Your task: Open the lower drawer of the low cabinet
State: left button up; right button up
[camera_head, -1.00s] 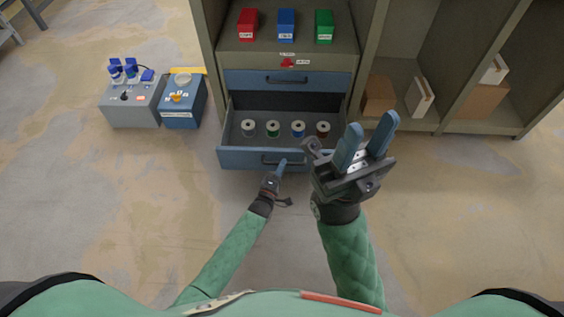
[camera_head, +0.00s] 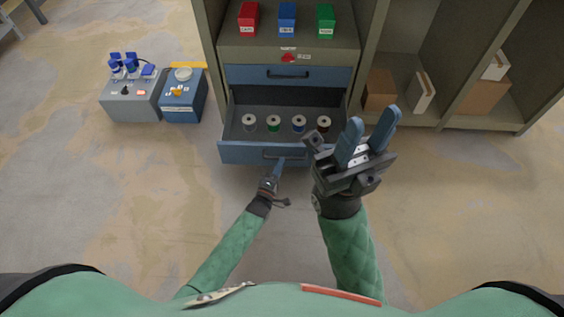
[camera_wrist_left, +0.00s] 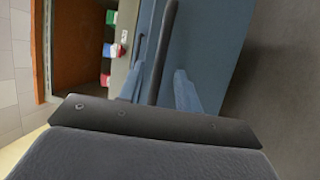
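The low cabinet (camera_head: 230,52) has two blue drawers. The upper drawer (camera_head: 250,76) is closed. The lower drawer (camera_head: 240,153) is pulled out, its inside visible with several spools in a row. My left gripper (camera_head: 279,164) is at the lower drawer's handle (camera_head: 268,155). In the left wrist view, the dark handle bar (camera_wrist_left: 166,45) runs between the blue fingers of my left gripper (camera_wrist_left: 158,92), which stand apart with narrow gaps beside the bar. My right gripper (camera_head: 368,142) is open and empty, raised to the right of the drawer.
Red (camera_head: 248,20), blue (camera_head: 287,20) and green (camera_head: 325,21) boxes stand on the cabinet's shelf. A grey box (camera_head: 130,106) and a blue box (camera_head: 182,108) are on the floor at left. Open shelving (camera_head: 445,118) with cartons is at right. The floor in front is clear.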

pick_arm(q)
jog(key=v, duration=0.5)
jog(key=shift+s+a+p, duration=0.1)
jog(key=shift+s+p, duration=0.2)
jog(key=shift+p, duration=0.1)
